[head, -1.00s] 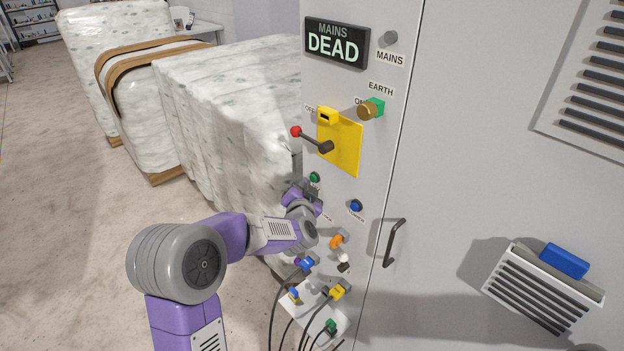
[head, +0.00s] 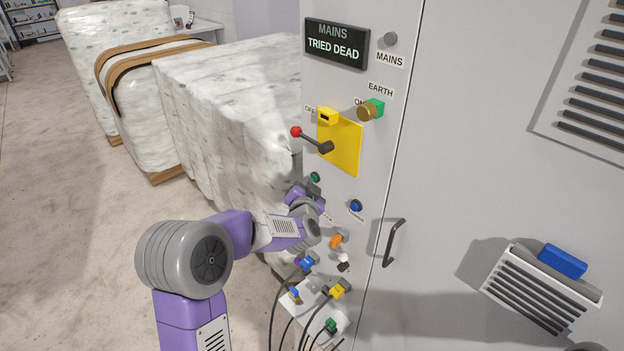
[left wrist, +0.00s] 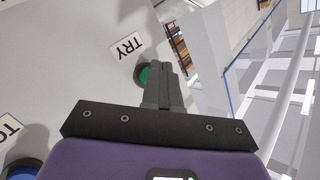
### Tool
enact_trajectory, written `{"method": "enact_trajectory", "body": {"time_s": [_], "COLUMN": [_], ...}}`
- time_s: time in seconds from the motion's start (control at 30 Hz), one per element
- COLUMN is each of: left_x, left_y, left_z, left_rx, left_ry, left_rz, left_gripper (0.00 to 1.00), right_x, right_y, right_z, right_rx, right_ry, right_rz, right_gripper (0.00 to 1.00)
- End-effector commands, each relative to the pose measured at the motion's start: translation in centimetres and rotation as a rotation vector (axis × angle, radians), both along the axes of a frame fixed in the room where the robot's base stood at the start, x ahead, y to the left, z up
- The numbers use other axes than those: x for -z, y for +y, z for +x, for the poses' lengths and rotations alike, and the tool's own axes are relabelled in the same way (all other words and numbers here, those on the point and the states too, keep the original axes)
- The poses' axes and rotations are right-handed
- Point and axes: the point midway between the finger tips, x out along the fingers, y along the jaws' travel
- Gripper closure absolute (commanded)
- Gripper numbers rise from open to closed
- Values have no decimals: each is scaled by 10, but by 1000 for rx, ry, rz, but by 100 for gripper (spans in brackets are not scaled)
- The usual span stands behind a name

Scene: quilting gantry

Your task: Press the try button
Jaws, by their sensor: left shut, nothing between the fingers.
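The green try button (head: 315,177) is on the grey cabinet front, below the yellow plate. In the left wrist view the green button (left wrist: 142,75) shows beside the TRY label (left wrist: 126,46), partly covered by my fingers. My left gripper (head: 312,189) is at the panel just below the button. Its fingers (left wrist: 161,72) are shut with nothing between them, and their tips overlap the button's right side in the wrist view. I cannot tell whether they touch it. The display (head: 337,43) reads "MAINS TRIED DEAD". My right gripper is not in view.
A red-knobbed lever (head: 311,139) stands out from the yellow plate (head: 346,150). A blue button (head: 356,205) is right of my gripper, and coloured plugs with cables (head: 337,290) hang below. Wrapped bales (head: 225,110) stand close left of the cabinet. A door handle (head: 394,243) sticks out.

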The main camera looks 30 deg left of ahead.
Motion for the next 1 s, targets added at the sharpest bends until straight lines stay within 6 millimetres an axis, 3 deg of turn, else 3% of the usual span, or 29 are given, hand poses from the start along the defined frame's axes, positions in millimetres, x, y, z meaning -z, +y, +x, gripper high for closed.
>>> {"method": "enact_trajectory", "body": {"time_s": [1.0], "left_x": [0], "left_y": [11], "left_z": [-26], "left_rx": [0], "left_ry": [-1], "left_rz": [1], "left_gripper": [100], "right_x": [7], "right_y": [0], "right_z": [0], "right_rx": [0], "right_ry": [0], "right_rz": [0], "right_gripper": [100]}}
